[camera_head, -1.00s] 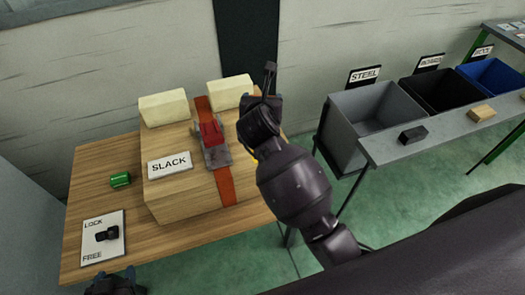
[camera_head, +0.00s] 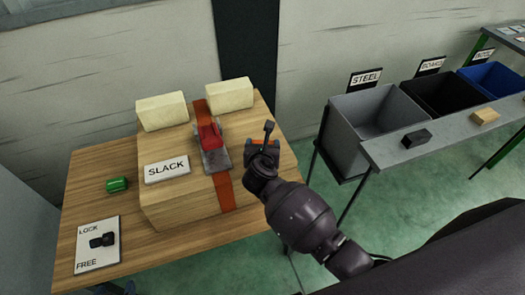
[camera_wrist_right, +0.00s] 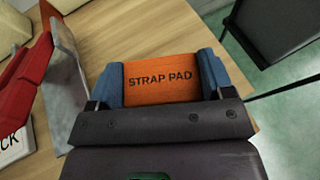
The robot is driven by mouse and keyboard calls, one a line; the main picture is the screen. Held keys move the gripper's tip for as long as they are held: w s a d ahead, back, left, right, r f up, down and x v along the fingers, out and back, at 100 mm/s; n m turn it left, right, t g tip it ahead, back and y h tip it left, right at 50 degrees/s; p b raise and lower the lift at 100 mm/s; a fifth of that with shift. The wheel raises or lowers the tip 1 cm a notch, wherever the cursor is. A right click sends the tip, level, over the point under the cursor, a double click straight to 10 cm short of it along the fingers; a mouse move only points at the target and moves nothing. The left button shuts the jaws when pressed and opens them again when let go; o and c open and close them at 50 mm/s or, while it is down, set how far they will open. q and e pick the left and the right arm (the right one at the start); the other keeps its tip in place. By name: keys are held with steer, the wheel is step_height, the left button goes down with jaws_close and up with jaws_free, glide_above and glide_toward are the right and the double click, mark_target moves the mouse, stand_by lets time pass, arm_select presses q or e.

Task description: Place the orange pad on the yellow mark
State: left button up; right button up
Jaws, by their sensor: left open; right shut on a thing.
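The orange pad (camera_wrist_right: 160,78), lettered STRAP PAD, lies between the blue fingers of my right gripper (camera_wrist_right: 162,80), which is shut on it. In the head view this gripper (camera_head: 262,148) is over the right part of the wooden block (camera_head: 185,208), right of the red ratchet (camera_head: 209,140), and only a sliver of orange shows. I cannot tell whether the pad touches the block. No yellow mark can be made out; the arm and gripper cover part of the block. My left gripper (camera_head: 115,288) shows only as dark tips at the bottom edge, open.
An orange strap (camera_head: 224,192) runs over the block, beside a SLACK sign (camera_head: 167,169) and two cream blocks (camera_head: 162,111) (camera_head: 229,95). A green item (camera_head: 117,184) and a LOCK/FREE panel (camera_head: 97,245) are on the table (camera_head: 80,200). A grey STEEL bin (camera_head: 365,125) stands right.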

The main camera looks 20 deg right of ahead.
steer(key=shift+f, duration=1.1)
steer(key=shift+f, duration=0.2)
steer(key=o, duration=1)
